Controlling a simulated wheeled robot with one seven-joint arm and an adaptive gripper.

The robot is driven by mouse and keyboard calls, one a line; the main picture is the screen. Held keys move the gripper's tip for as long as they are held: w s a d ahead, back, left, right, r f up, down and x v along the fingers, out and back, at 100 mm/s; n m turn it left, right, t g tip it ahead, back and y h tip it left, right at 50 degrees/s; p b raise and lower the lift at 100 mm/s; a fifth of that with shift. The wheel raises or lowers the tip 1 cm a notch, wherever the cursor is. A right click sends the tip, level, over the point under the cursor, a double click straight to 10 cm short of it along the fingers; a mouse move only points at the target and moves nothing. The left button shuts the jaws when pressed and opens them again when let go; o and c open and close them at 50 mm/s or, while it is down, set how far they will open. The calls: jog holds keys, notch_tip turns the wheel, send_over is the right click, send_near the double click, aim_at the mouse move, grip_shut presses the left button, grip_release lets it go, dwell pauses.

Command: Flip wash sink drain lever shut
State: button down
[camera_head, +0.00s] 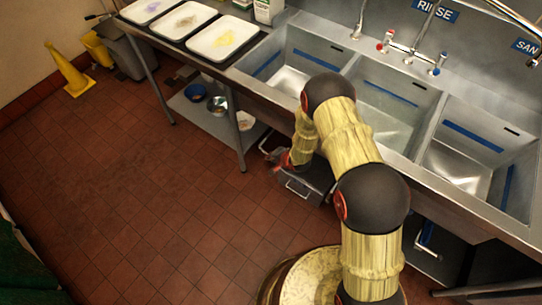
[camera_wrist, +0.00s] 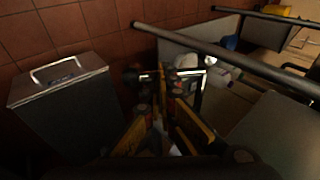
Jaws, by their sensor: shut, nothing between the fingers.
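The left basin (camera_head: 290,62) stands left of the one under the RINSE sign, so it appears to be the wash sink. Its drain lever is not clearly visible in the head view; my arm and the sink front cover much of that area. My gripper (camera_head: 273,157) is low, below the sink front and beside a grey metal box. In the wrist view my gripper (camera_wrist: 160,122) is shut and empty. Just beyond its fingers are a dark knob and a thin pale bar (camera_wrist: 200,92); I cannot tell whether either is the lever.
The grey box (camera_head: 308,188) with a wire handle also shows in the wrist view (camera_wrist: 62,84). A metal pipe (camera_wrist: 222,52) crosses beyond the fingers. A table leg (camera_head: 236,140) and lower shelf (camera_head: 200,118) with bowls are to the left.

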jog(key=f+t+y+b, duration=0.2)
jog(key=shift+w+a+f, duration=0.15)
jog(key=shift+a+f, duration=0.05)
jog(key=shift+f, duration=0.15)
jog(key=w+a+f+b, duration=0.2)
jog(key=f, duration=0.1)
jog(key=shift+a, duration=0.35)
dwell(0.4)
dwell(0.4)
